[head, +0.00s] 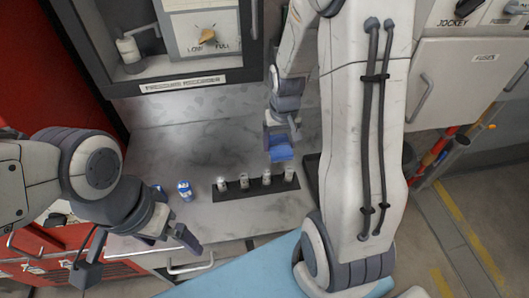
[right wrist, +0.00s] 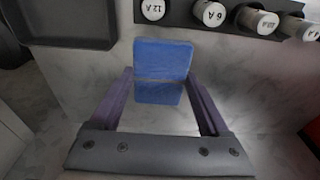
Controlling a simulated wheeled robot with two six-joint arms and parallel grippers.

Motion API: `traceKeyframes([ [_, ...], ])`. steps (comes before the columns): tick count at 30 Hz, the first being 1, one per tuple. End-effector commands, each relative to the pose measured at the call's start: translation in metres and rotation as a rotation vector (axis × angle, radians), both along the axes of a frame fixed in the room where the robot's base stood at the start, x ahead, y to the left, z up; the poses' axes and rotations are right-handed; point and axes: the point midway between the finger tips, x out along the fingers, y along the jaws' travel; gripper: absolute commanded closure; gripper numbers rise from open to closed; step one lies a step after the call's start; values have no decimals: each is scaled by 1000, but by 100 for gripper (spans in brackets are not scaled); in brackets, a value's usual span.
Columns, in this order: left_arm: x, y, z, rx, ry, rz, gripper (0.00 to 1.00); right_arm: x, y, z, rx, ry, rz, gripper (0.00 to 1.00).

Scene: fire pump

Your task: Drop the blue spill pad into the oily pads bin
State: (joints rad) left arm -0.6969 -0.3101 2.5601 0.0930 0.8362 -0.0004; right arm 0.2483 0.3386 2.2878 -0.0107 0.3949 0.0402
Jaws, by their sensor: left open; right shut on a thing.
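The blue spill pad (head: 281,154) is a small blue block above the grey worktop, behind the dark rack in the head view. My right gripper (head: 280,140) is shut on it. In the right wrist view the pad (right wrist: 161,72) sits between the two purple fingers of the right gripper (right wrist: 161,95), with a crease across it. I cannot tell its exact height above the worktop. My left gripper (head: 137,257) is open and empty at the lower left, over the worktop's front edge. I cannot make out a bin marked for oily pads.
A dark rack (head: 228,194) holds several labelled cylinders on the worktop (head: 150,150). A blue can (head: 184,190) stands left of it. A dark tray (right wrist: 70,22) lies beside the rack. A cabinet (head: 455,90) stands at right. The worktop's back left is clear.

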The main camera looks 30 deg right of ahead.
Motion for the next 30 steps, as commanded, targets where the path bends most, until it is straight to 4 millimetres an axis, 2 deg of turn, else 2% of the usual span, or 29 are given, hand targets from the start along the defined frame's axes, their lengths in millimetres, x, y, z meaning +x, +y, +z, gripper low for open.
traceKeyframes([
  [1, 0, 0, 1, 0, 0, 0, 0, 7, 8, -6, 1, 4, 6, 81],
  [6, 0, 0, 3, 0, 0, 0, 0, 23, 22, -19, 0, 1, 2, 81],
  [10, 0, 0, 3, 0, 0, 0, 0, 26, 24, -27, 1, 2, -2, 81],
  [15, 0, 0, 4, 0, 0, 0, 0, 25, 24, -52, 0, 4, -1, 81],
  [18, 0, 0, 4, 0, 0, 0, 0, 26, 24, -60, 1, 2, 0, 81],
  [30, 0, 0, 0, 0, 0, 0, 0, 26, 24, -66, 0, 0, -1, 81],
])
